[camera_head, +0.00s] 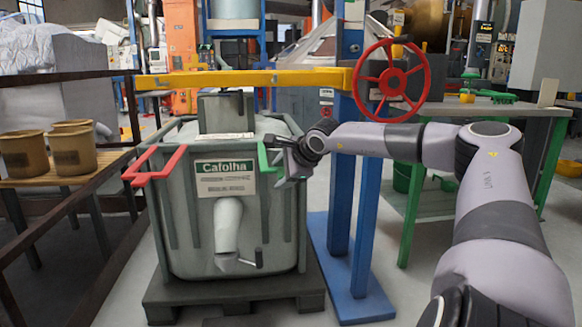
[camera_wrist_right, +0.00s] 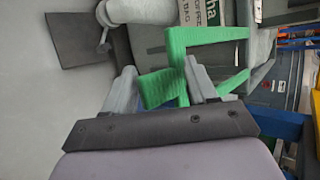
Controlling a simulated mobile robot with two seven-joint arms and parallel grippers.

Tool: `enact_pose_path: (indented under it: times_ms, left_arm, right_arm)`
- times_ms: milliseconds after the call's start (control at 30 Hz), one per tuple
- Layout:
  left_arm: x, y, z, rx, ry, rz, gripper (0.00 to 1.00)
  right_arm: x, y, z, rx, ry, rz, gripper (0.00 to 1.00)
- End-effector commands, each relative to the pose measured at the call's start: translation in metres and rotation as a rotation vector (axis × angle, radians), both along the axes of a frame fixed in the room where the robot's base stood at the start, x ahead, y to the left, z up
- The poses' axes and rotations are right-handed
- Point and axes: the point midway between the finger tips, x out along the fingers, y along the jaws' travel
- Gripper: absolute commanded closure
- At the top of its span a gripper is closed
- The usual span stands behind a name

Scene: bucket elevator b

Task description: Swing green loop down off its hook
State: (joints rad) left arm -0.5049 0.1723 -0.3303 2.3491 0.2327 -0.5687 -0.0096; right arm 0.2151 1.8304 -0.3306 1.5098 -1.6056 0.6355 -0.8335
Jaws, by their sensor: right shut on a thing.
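The green loop (camera_head: 264,160) is at the upper right front edge of the grey container (camera_head: 185,215), beside the Cafolha label. My right gripper (camera_head: 285,160) is at its right side and shut on it. In the right wrist view the green loop (camera_wrist_right: 207,36) shows as a bent flat bar, with part of it between the two fingers of my right gripper (camera_wrist_right: 160,72). A matching red loop (camera_head: 155,166) sticks out at the container's upper left. I cannot make out the hook. My left gripper is not in view.
A yellow beam (camera_head: 225,78) crosses above the container to a blue post (camera_head: 341,190) with a red handwheel (camera_head: 392,79). A white spout (camera_head: 228,225) is on the container's front. Brown pots (camera_head: 72,150) stand on a shelf at left. A green-legged table (camera_head: 480,110) is at right.

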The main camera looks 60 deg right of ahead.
Motion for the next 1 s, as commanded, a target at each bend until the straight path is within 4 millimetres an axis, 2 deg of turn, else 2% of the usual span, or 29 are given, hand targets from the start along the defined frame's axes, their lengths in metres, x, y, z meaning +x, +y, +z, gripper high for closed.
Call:
enact_pose_path:
  times_ms: [33, 167, 500, 1000]
  left_arm:
    - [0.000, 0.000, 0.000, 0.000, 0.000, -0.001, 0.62]
    - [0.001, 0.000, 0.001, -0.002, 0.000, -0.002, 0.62]
    - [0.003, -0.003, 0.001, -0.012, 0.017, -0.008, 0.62]
    - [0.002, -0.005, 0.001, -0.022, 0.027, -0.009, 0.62]
  right_arm:
    - [-0.003, -0.002, 0.007, -0.010, -0.006, -0.005, 0.62]
    - [-0.013, 0.001, 0.012, -0.003, 0.000, -0.009, 0.62]
    - [-0.043, 0.017, 0.037, 0.002, 0.007, -0.004, 0.62]
    - [-0.048, 0.020, 0.039, 0.007, 0.009, -0.003, 0.62]
